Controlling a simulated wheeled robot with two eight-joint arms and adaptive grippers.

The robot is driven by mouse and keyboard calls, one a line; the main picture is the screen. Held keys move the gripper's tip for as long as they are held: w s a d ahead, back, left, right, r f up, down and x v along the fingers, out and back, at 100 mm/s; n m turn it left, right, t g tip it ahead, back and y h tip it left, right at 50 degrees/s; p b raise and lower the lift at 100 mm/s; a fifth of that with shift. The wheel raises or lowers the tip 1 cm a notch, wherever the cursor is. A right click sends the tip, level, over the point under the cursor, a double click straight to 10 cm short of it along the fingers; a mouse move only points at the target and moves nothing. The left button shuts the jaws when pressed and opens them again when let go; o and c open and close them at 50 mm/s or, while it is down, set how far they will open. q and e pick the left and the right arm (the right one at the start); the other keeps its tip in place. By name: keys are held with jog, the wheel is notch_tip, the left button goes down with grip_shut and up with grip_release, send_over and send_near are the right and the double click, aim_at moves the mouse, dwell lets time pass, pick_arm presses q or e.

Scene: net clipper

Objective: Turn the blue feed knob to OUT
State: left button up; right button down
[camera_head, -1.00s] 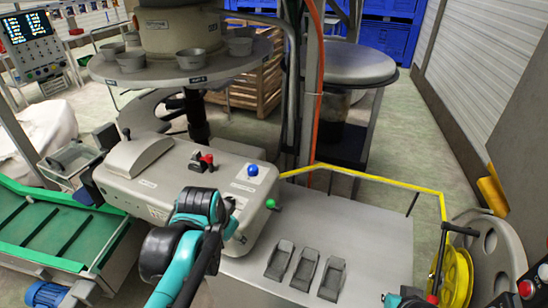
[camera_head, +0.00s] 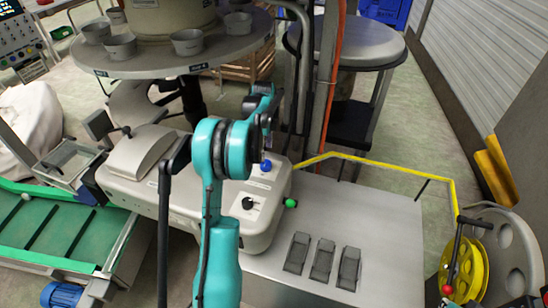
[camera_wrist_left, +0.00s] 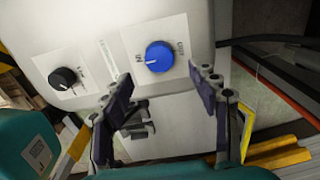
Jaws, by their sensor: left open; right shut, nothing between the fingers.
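The blue feed knob (camera_head: 266,165) is on the top of the grey machine housing, right of my left arm in the head view. In the left wrist view the blue knob (camera_wrist_left: 159,56) sits on a white label with IN at its left and OUT at its right. Its white pointer line points left, toward IN. My left gripper (camera_wrist_left: 163,92) is open, its fingers spread to either side below the knob in that view, with nothing between them. In the head view the gripper (camera_head: 267,118) is partly hidden by its own arm. My right gripper is not in view.
A black knob (camera_head: 248,203) on a white label sits near the blue one, with a green ball knob (camera_head: 291,203) at the housing's edge. Several grey pedals (camera_head: 322,259) stand on the plate. A yellow rail (camera_head: 390,165) and yellow reel (camera_head: 470,270) are at right.

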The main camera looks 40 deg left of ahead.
aim_at(266, 163)
pick_arm(q)
notch_tip(266, 163, down, 7)
jog(key=shift+b, duration=0.6)
jog(key=c, duration=1.2)
